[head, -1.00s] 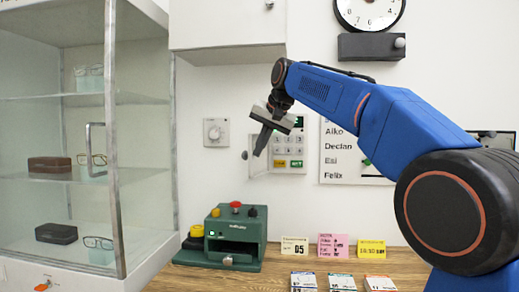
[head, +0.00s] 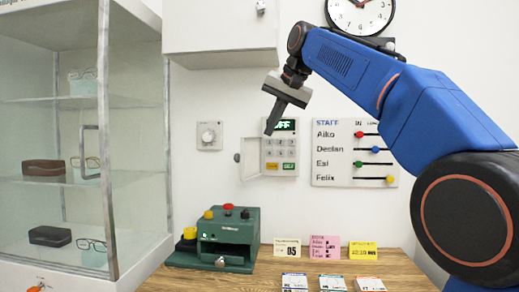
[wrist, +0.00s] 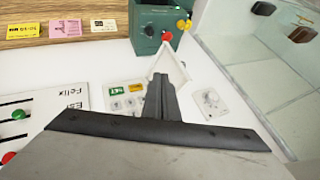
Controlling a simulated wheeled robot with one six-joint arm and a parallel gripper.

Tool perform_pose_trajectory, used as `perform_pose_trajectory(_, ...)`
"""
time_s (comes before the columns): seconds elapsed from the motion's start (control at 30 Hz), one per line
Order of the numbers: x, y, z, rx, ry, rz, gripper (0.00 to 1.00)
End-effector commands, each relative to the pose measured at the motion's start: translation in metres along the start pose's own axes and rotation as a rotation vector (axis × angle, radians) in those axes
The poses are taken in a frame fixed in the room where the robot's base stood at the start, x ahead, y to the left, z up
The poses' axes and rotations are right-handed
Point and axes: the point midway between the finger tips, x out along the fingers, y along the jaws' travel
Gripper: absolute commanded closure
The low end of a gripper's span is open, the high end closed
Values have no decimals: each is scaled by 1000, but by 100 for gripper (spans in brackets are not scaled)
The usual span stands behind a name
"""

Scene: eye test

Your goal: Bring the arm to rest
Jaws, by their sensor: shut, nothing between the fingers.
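My gripper (head: 271,127) is shut and empty. In the head view it hangs from my raised blue arm, pointing down and slightly left, in front of the wall keypad (head: 280,152). Its fingertips overlap the keypad's left edge in that view; I cannot tell the gap to the wall. In the wrist view the closed fingers (wrist: 160,82) point towards the keypad's open door (wrist: 172,66), with the keypad buttons (wrist: 127,103) just left of them.
A glass cabinet (head: 105,150) with glasses and cases stands at left. A green machine (head: 227,236) and several cards stand on the wooden counter (head: 270,283). A white dial (head: 209,136), a staff board (head: 322,180) and a clock (head: 375,12) are on the wall. A white cupboard (head: 215,30) hangs above.

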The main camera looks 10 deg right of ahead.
Motion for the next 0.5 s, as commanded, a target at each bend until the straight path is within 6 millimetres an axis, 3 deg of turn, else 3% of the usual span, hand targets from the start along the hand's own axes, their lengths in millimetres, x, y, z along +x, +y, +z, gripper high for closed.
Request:
perform_pose_trajectory(0.27, -1, 13, 12, -11, -2, 13, 100)
perform_pose_trajectory(0.5, 10, 64, 62, -61, -8, 61, 100)
